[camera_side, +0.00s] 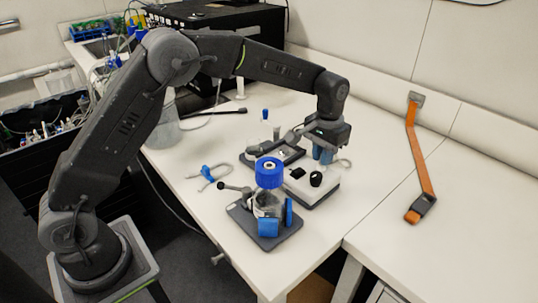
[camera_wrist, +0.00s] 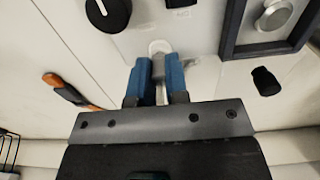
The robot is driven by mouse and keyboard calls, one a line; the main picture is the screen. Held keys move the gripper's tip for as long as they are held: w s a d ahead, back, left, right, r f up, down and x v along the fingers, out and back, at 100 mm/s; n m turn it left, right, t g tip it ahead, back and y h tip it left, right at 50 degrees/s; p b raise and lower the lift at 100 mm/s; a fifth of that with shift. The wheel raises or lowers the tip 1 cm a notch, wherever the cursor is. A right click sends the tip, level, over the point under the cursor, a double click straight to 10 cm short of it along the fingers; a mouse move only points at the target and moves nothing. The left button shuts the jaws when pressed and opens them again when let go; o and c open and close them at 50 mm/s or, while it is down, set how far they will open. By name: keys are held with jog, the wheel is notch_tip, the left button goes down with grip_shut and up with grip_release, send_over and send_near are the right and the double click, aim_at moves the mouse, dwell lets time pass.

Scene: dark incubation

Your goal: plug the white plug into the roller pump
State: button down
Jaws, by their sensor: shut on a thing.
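The roller pump (camera_side: 325,190) is a white box with a black knob and a black switch on top, standing right of the bottle on the bench. In the wrist view its pale body (camera_wrist: 145,18) with the black knob is at the top. My gripper (camera_side: 324,157) has blue fingers pointing down just behind the pump. In the wrist view my gripper (camera_wrist: 160,62) is shut on the small whitish plug (camera_wrist: 158,68), close to the pump's edge. A pale round shape shows just beyond the fingertips. I cannot tell whether the plug touches the pump or its socket.
A bottle with a blue cap (camera_side: 269,172) stands in a dark clamp stand (camera_side: 247,224) in front of the pump. A dark tray (camera_side: 287,158) lies behind it. Tubing with a blue clip (camera_side: 208,172) lies left. An orange strap (camera_side: 421,160) lies on clear bench at right.

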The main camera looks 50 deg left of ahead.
jog(key=shift+f, duration=0.25)
jog(key=c, duration=1.1)
grip_release()
jog(key=shift+o, duration=0.2)
jog(key=shift+r, duration=0.1)
